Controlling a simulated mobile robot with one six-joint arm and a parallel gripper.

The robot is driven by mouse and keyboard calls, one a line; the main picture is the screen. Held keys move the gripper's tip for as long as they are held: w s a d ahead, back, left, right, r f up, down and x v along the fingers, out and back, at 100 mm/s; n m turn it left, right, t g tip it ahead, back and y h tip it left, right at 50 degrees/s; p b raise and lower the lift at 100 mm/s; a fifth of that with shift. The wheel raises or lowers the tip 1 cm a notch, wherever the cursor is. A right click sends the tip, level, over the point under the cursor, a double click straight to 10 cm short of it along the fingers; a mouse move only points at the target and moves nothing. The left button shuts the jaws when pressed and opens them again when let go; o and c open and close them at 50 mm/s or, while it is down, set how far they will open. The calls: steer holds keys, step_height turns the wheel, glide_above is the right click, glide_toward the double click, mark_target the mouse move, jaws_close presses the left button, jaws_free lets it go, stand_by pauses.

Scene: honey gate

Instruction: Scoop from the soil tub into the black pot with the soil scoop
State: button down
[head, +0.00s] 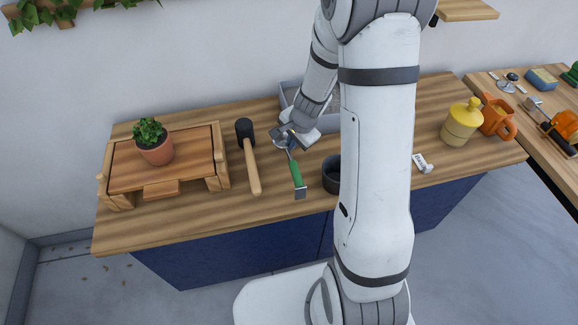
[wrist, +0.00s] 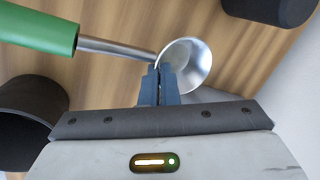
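The soil scoop (head: 297,174) has a green handle and a round metal bowl. It also shows in the wrist view (wrist: 188,62), handle to the left, bowl to the right. My gripper (wrist: 160,72) is shut on it where the shaft meets the bowl; it also shows in the head view (head: 287,134). I cannot tell whether the scoop touches the table. The black pot (head: 331,176) stands right of the scoop, partly hidden by my arm, and shows at the left in the wrist view (wrist: 32,95). The grey soil tub (head: 288,93) is behind my gripper, mostly hidden; its contents are not visible.
A black-headed mallet (head: 251,165) lies left of the scoop. A wooden stand (head: 195,158) with a potted plant (head: 155,148) is further left.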

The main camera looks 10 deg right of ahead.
step_height(320, 180, up, 6)
steer(key=p, duration=0.5)
stand_by(0.4)
